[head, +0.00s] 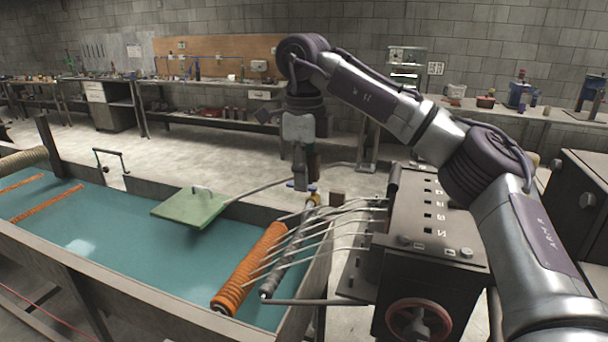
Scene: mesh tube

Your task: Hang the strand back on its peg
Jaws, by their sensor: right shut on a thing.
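Several pale strands (335,223) run left from the dark machine box (430,215) and end over a grey mesh-like roll (285,258) beside an orange ribbed roll (250,265). I cannot single out the peg. My left gripper is not in view.
The rolls lie over a long teal-bottomed trough (130,235) with grey walls. A green plate (190,207) with a handle sits over it, left of my gripper. A red handwheel (418,320) is on the machine's front. Workbenches stand far behind.

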